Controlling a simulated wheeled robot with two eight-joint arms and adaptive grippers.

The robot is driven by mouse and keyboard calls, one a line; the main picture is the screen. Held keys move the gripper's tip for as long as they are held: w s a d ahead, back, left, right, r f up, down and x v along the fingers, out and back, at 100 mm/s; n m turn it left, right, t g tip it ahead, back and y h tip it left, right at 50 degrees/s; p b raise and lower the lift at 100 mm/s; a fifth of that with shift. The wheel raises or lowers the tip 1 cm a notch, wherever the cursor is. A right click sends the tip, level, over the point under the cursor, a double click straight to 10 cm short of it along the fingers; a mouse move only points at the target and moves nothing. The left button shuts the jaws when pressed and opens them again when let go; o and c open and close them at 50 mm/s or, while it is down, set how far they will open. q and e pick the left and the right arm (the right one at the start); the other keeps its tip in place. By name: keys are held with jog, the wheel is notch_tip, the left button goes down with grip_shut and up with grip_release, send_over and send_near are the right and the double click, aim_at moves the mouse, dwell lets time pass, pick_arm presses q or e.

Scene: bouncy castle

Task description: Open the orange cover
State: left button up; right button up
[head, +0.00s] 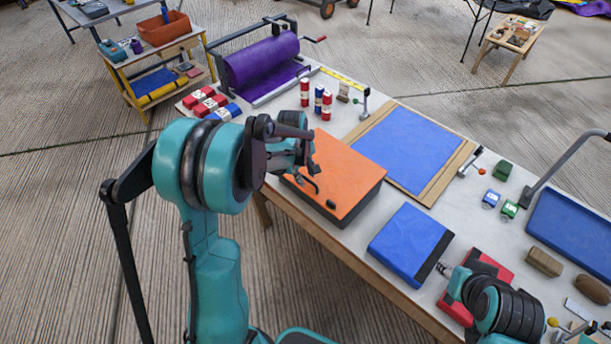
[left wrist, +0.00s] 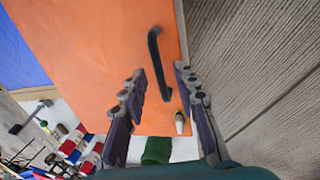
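The orange cover (head: 345,168) is the flat top of a dark box (head: 376,190) on the white table, and it lies closed. It fills much of the left wrist view (left wrist: 90,50), where a black curved handle (left wrist: 154,60) stands on it near one edge. My left gripper (head: 314,178) is above the cover by the handle. In the left wrist view its two fingers (left wrist: 158,85) are apart, with the handle ahead between them and nothing held. My right gripper (head: 447,268) is low at the table's front, by the blue and red pads; its fingers are too small to judge.
A blue pad (head: 408,240) and a red pad (head: 488,262) lie right of the box. A blue mat (head: 405,145) lies behind it. Red and blue cylinders (head: 318,98) stand at the back. A purple roll (head: 265,65) is at the far left end.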

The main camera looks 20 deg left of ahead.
pick_arm(q)
grip_shut()
